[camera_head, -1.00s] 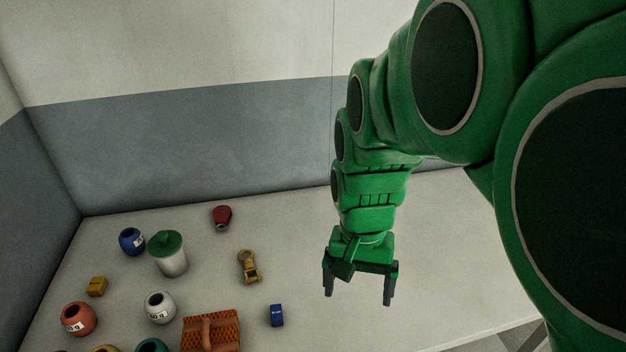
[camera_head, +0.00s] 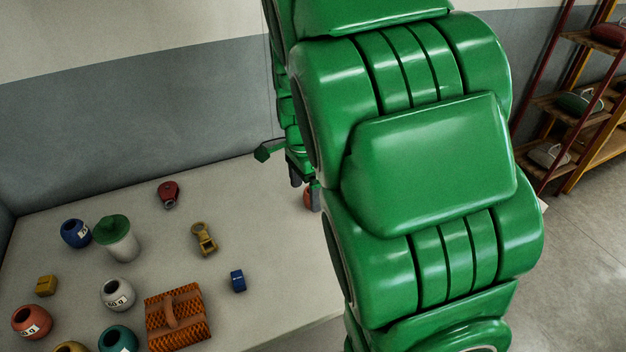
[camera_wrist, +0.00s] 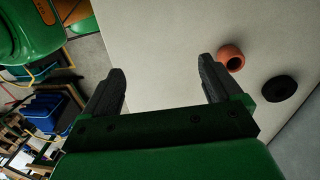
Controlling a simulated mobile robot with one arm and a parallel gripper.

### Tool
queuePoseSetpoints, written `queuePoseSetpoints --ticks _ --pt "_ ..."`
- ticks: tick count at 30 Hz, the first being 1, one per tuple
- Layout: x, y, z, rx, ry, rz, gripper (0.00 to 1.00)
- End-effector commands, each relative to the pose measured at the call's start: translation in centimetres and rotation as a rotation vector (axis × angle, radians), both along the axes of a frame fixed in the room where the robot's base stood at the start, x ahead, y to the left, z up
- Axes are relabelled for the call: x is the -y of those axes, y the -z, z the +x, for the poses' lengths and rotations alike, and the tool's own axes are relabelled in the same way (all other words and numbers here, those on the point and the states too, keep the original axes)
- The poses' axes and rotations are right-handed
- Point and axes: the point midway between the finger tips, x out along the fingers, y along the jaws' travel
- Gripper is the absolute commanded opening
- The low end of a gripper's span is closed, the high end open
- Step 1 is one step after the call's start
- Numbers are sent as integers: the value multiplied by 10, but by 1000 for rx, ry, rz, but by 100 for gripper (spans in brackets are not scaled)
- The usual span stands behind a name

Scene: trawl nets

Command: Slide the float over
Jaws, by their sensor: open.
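My gripper (camera_head: 304,188) is open and empty over the far right of the table in the head view, partly hidden by my arm. In the wrist view my gripper (camera_wrist: 162,84) has its fingers wide apart with bare tabletop between them. An orange round object with a dark hole, seemingly a float (camera_wrist: 231,58), lies just outside the right fingertip. In the head view the orange float (camera_head: 308,197) shows only as a sliver behind a finger. Whether the finger touches it, I cannot tell. A black round object (camera_wrist: 279,89) lies farther right in the wrist view.
On the left of the table (camera_head: 262,200) are several labelled round pots, a green-lidded jar (camera_head: 116,238), an orange brush-like block (camera_head: 177,316), a yellow shackle-like piece (camera_head: 204,239), a small blue block (camera_head: 238,281) and a red piece (camera_head: 168,194). A shelf rack (camera_head: 570,100) stands right.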

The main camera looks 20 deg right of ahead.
Motion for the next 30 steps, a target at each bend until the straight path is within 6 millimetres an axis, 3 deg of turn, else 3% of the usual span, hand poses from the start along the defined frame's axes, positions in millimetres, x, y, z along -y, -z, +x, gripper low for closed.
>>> queuePoseSetpoints --ticks 9,30 --pt "26 32 49 19 308 -28 92" --pt "78 117 140 58 961 -51 92"
